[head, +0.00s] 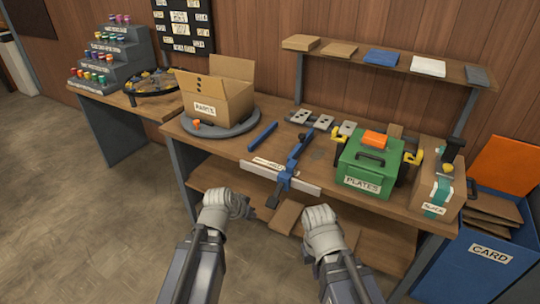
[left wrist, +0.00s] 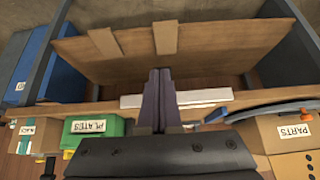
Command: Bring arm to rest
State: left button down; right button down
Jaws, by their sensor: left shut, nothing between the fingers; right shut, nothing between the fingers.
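My left gripper (head: 242,209) is in front of the workbench's front edge, low and to the left of centre in the head view. In the left wrist view its two fingers (left wrist: 160,100) are together with nothing between them. My right gripper (head: 320,214) is to the right of it, also in front of the bench. It is shut and empty, with its fingertips mostly hidden behind the wrist. Both grippers are apart from the things on the bench top.
The workbench (head: 225,147) holds a PARTS box (head: 207,108) on a round turntable, a blue clamp (head: 285,180) with a white bar, a green PLATES box (head: 367,168) and a cardboard box (head: 440,190). A blue CARD bin (head: 485,252) stands at right. The floor at left (head: 90,210) is clear.

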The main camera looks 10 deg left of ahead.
pick_arm(q)
jog(key=s+d+r+g+y+p, duration=0.2)
jog(key=s+d+g+p, duration=0.1)
jog(key=s+d, duration=0.2)
jog(key=s+d+r+g+y+p, duration=0.1)
jog(key=s+d+g+p, duration=0.3)
jog(key=s, duration=0.5)
jog(key=shift+s+d+r+y, duration=0.3)
jog(key=shift+d+r+y, duration=0.05)
jog(key=shift+y, duration=0.05)
